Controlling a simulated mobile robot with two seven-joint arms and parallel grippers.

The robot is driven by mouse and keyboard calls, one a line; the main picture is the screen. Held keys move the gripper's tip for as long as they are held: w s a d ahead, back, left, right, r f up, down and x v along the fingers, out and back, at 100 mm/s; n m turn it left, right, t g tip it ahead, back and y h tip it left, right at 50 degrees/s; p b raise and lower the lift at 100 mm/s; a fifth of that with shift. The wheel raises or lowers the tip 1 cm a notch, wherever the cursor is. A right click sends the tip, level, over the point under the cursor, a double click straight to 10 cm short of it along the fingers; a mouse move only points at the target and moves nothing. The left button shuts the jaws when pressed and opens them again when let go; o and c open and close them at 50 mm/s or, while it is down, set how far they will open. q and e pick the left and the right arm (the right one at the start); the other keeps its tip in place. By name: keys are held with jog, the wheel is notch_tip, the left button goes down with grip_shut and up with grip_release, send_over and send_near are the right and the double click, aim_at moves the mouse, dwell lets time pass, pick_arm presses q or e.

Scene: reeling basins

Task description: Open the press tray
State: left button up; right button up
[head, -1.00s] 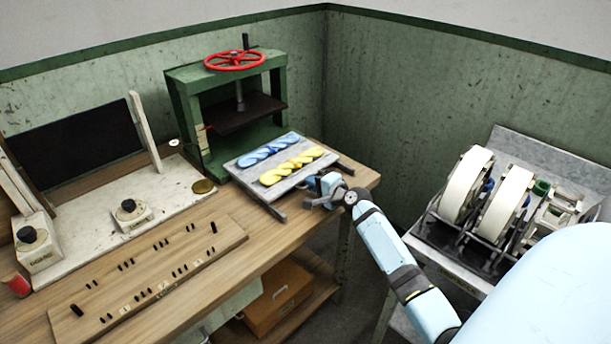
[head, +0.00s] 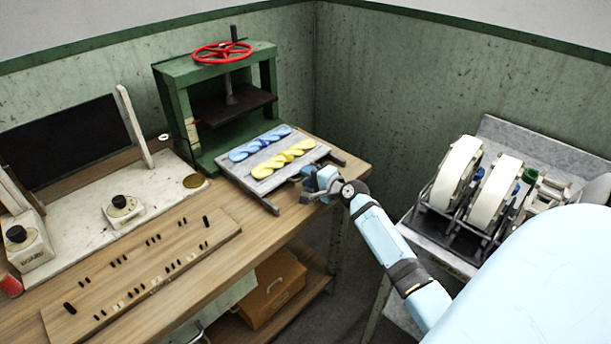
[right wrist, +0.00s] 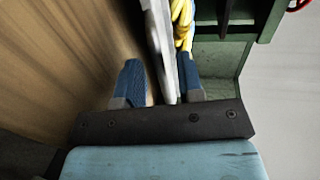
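The green press (head: 215,105) with a red handwheel (head: 222,52) stands at the back of the wooden bench. Its grey tray (head: 303,162) sits on dark rails in front of the press opening, bearing a blue twisted skein (head: 259,143) and a yellow one (head: 284,158). My right gripper (head: 306,185) is at the tray's near right edge. In the right wrist view its blue fingers (right wrist: 161,82) stand apart on either side of the tray's grey edge (right wrist: 161,40). A gap shows at the left finger; contact at the right finger is unclear. My left gripper is out of view.
A pegged wooden board (head: 150,275) and a pale base with knobs (head: 150,205) occupy the bench's left. A reeling stand with white wheels (head: 497,195) is at right. A wooden box (head: 272,288) sits on the shelf below. Some bench front is bare.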

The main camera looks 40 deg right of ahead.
jog(key=v, duration=1.2)
jog(key=shift+s, duration=0.2)
